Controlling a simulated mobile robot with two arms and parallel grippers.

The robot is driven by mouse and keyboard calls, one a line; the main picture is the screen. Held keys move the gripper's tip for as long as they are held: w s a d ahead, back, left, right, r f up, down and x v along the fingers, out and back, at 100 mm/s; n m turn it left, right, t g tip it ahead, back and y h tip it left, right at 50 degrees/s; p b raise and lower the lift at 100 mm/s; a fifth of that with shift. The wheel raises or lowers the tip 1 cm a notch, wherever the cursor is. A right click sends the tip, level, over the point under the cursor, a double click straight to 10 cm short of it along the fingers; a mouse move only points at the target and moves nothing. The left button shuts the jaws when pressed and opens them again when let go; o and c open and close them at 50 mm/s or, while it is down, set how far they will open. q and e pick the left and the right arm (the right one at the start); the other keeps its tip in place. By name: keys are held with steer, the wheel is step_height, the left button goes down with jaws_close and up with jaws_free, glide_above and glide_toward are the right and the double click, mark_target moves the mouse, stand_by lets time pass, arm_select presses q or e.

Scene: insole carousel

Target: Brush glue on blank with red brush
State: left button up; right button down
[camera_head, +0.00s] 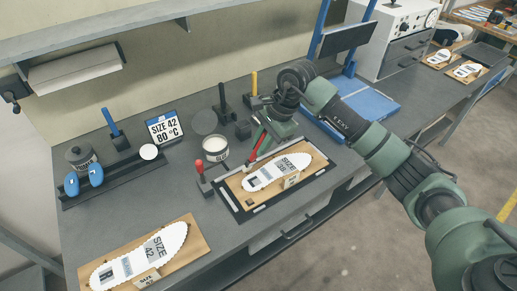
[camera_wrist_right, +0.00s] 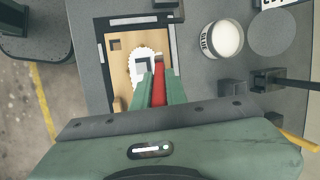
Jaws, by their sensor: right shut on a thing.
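My right gripper (camera_head: 268,134) is shut on the red brush (camera_head: 260,143), which slants down toward the left end of a white blank (camera_head: 277,173) marked SIZE 42. In the right wrist view the red brush (camera_wrist_right: 159,86) sits between the green fingers (camera_wrist_right: 160,90), which hide part of the blank (camera_wrist_right: 142,62). I cannot tell whether the bristles touch it. The blank lies on a wooden board (camera_head: 237,189) inside a dark frame. A white glue pot (camera_head: 215,149) stands left of the frame; it also shows in the right wrist view (camera_wrist_right: 222,40). My left gripper is not in view.
Another SIZE 42 insole (camera_head: 138,258) lies on a board at front left. A blue-handled tool (camera_head: 110,122), a yellow-handled one (camera_head: 254,84) and a red-handled item (camera_head: 200,172) stand on the bench. A blue press (camera_head: 365,105) stands behind my arm.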

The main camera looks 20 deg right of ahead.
mark_target(262, 136)
steer(key=shift+w+d+r+p, duration=0.1)
steer(key=shift+d+r+p, duration=0.2)
steer(key=shift+r, duration=0.6)
steer(key=shift+a+r+p, duration=0.1)
steer(key=shift+r+p, duration=0.25)
steer(key=shift+r, duration=0.45)
steer(key=shift+r+p, duration=0.35)
steer(key=shift+r, duration=0.55)
steer(key=shift+a, duration=0.1)
